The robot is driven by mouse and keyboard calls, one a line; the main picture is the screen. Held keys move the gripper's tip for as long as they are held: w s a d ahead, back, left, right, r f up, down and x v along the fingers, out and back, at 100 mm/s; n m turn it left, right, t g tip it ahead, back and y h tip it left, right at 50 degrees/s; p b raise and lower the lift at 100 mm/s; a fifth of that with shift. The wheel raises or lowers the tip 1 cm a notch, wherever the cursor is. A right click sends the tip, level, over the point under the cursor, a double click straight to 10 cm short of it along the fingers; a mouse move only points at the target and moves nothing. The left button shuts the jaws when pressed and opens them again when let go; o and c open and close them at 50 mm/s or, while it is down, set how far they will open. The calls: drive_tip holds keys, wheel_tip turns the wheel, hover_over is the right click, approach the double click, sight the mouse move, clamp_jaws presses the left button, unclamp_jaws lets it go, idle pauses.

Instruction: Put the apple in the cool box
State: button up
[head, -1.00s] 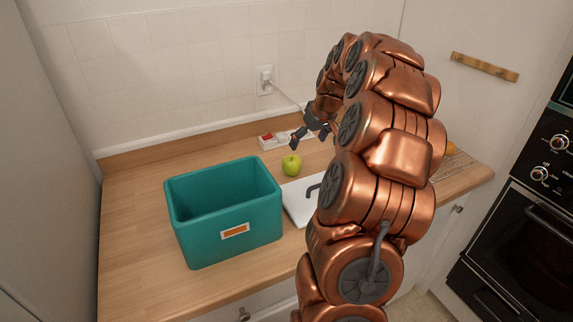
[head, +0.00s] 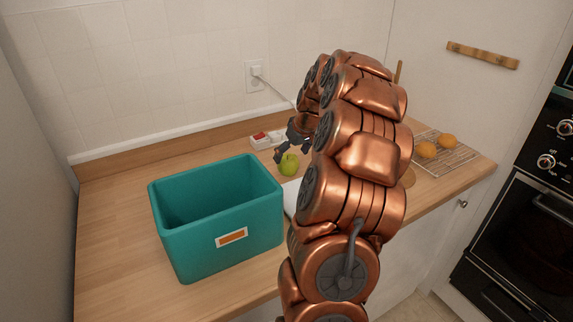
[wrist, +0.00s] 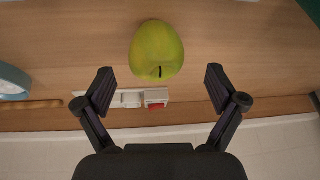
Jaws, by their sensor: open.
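The green apple (head: 289,164) sits on the wooden counter just right of the cool box. It also shows in the wrist view (wrist: 157,50), ahead of and between the fingertips. The cool box (head: 215,215) is a teal open-topped bin with an orange label, and its visible inside is empty. My gripper (head: 291,152) is open and empty beside the apple, its fingers close to it in the head view. In the wrist view my gripper (wrist: 159,78) has its two fingers wide apart, with the apple beyond their tips. My arm hides part of the counter.
A power strip (head: 262,140) with a red switch lies behind the apple, its cord running to a wall socket (head: 256,76). A white board (head: 290,197) is partly hidden by my arm. Orange-brown round items (head: 426,149) rest on a wire rack (head: 455,160). Left counter is clear.

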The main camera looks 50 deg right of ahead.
sight(290, 157)
drive_tip(key=shift+d+p+x, duration=0.2)
drive_tip(key=shift+p+x, duration=0.95)
drive_tip(key=shift+x, duration=1.5)
drive_tip(key=shift+c, duration=0.4)
drive_tip(key=c, duration=1.4)
drive_tip(key=shift+r, duration=0.1)
